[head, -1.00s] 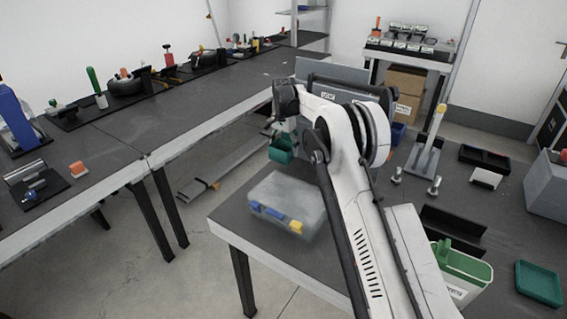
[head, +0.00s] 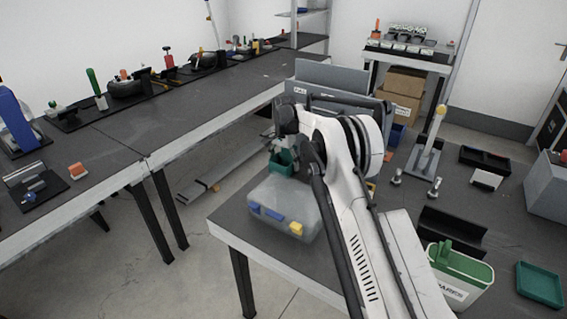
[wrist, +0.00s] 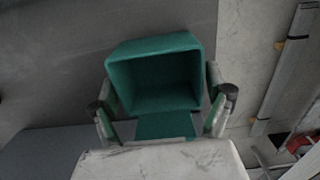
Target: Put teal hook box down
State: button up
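The teal hook box (head: 281,163) hangs under my gripper (head: 283,146) in the head view, just behind the clear case and near the left edge of the workbench. In the wrist view the open-topped teal box (wrist: 155,78) sits between the two fingers of my gripper (wrist: 162,100). The fingers are at its left and right sides, and the gripper is shut on it. Whether the box's underside touches the bench is hidden.
A clear case (head: 283,208) with blue and yellow latches lies on the dark workbench (head: 262,243). A grey panelled rack (head: 330,78) stands behind the gripper. A green-and-white bin (head: 462,270) and a teal tray (head: 540,284) lie to the right. Floor shows left of the bench.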

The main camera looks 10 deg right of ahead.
jog(key=shift+o, duration=0.4)
jog(key=shift+r, duration=0.1)
jog(key=shift+r, duration=0.2)
notch_tip(320, 180, up, 12)
jog(key=s+d+r+n+t, duration=0.1)
jog(key=s+d+r, duration=0.1)
jog(key=s+r, duration=0.4)
jog(key=s+d+r+n+t, duration=0.1)
jog(key=s+d+r, duration=0.15)
jog(key=r, duration=0.55)
jog(key=s+d+r+n+t, duration=0.1)
jog(key=s+r, duration=0.3)
jog(key=s, duration=0.3)
jog(key=s+d+r+n+t, duration=0.1)
jog(key=s+r, duration=0.3)
jog(key=s, duration=0.4)
jog(key=s+d+n+t, duration=0.2)
jog(key=s+d, duration=0.1)
jog(key=s, duration=1.5)
jog(key=s+f+n, duration=0.1)
jog(key=s+f, duration=0.3)
jog(key=s, duration=0.3)
jog(key=s+d+f+t, duration=0.1)
jog(key=s+f, duration=0.4)
jog(key=s, duration=0.2)
jog(key=shift+s+f+n, duration=0.2)
jog(key=shift+n, duration=0.2)
